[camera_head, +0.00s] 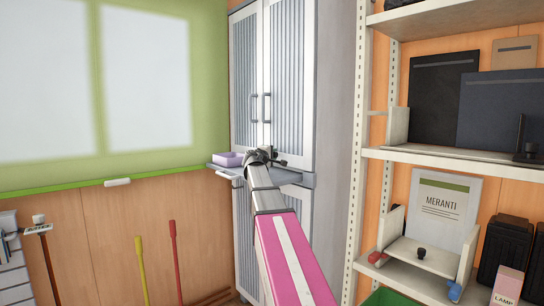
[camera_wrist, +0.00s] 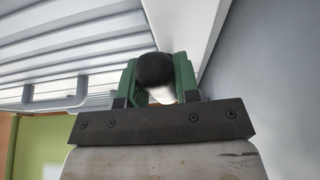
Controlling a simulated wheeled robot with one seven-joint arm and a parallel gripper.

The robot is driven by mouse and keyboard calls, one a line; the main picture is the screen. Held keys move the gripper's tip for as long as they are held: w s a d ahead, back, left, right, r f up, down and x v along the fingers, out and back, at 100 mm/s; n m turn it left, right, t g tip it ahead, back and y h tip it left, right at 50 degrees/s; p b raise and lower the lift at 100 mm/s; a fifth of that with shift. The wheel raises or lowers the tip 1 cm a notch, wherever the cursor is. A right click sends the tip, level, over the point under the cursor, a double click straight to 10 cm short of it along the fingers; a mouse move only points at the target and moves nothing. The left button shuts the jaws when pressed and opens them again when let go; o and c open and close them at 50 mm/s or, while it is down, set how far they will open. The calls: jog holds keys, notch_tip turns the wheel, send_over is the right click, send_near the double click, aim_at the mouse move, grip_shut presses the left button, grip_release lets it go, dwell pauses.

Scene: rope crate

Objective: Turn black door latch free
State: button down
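A tall pale grey two-door cabinet (camera_head: 337,90) with ribbed panels stands ahead, its doors shut. My gripper (camera_head: 268,154) is at its front, low on the upper doors, by a shelf ledge. The latch cannot be made out apart from my gripper in the head view. In the wrist view, a round black latch knob (camera_wrist: 155,69) sits between the two green fingers of my gripper (camera_wrist: 158,74). Both fingers press close to its sides with no visible gap.
Two upright door handles (camera_head: 254,107) are above my gripper. A lilac tray (camera_head: 228,159) is on the ledge (camera_head: 300,178) just left of it. A white shelf rack (camera_head: 455,153) with boards and boxes stands right. Long-handled tools (camera_head: 174,255) lean at the lower left.

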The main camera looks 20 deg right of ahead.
jog(key=shift+r, duration=0.1)
jog(key=n, duration=0.1)
jog(key=r+n, duration=0.1)
jog(key=n+g+y, duration=0.1)
jog(key=n, duration=0.1)
jog(key=shift+w+r, duration=0.3)
jog(key=shift+r, duration=0.1)
jog(key=n, duration=0.1)
jog(key=r+n+g, duration=0.1)
jog(key=w+n+g, duration=0.1)
jog(key=shift+a+r, duration=0.25)
jog(key=shift+r, duration=0.1)
jog(key=n, duration=0.1)
jog(key=w+n+g, duration=0.1)
jog(key=r+n+g, duration=0.1)
jog(key=shift+w+a+n, duration=0.3)
jog(key=shift+w+a+r+n+g, duration=0.15)
jog(key=shift+w+n+g, duration=0.25)
jog(key=shift+n+g, duration=0.3)
jog(key=shift+w+a+n+g, duration=0.15)
jog(key=shift+w+n+g, duration=0.3)
jog(key=shift+n, duration=0.35)
jog(key=c, duration=0.8)
grip_release()
jog(key=shift+c, duration=0.2)
